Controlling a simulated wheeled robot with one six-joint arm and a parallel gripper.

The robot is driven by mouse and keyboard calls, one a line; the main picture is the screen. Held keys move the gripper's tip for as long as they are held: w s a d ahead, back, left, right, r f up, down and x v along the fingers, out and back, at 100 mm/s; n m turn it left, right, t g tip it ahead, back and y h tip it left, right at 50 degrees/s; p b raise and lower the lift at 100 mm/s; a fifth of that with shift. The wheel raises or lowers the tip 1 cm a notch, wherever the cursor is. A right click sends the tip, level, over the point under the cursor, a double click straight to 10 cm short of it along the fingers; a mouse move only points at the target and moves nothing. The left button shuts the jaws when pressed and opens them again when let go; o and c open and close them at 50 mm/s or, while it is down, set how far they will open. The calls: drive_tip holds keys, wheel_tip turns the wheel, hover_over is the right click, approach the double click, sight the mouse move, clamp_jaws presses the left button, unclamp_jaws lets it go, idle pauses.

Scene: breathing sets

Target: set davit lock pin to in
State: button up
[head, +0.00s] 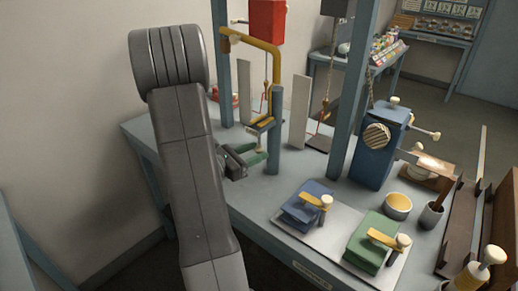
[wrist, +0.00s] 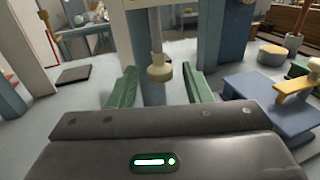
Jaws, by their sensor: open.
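The davit is a blue post with a bent yellow arm (head: 274,75) in the head view. A cream knob on a short shaft (head: 253,128), which looks like the lock pin, sticks out to the left low on the davit. In the wrist view the cream knob (wrist: 160,69) appears between the two green fingers, in front of the blue post (wrist: 151,92). My gripper (head: 253,156) is open and empty, close to the knob. It also shows in the wrist view (wrist: 159,84). Whether the knob lies between the fingertips or just beyond them is hard to tell.
Tall blue frame posts (head: 356,90) and pale upright panels (head: 299,108) stand nearby. A blue block (head: 306,205) and a green block (head: 370,243) with yellow handles lie on a plate at the front. A blue unit (head: 377,150) stands to the right.

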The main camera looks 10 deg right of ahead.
drive_tip(key=shift+x, duration=1)
drive_tip(key=shift+c, duration=0.3)
clamp_jaws()
drive_tip(key=shift+r+p, duration=0.45)
drive_tip(key=shift+r, duration=0.65)
drive_tip(key=shift+o, duration=0.3)
unclamp_jaws()
drive_tip(key=shift+s+a, duration=0.1)
drive_tip(key=shift+a, duration=0.05)
drive_tip(key=b+v, duration=0.2)
drive_tip(key=v, duration=1.1)
drive_tip(key=shift+a, duration=0.3)
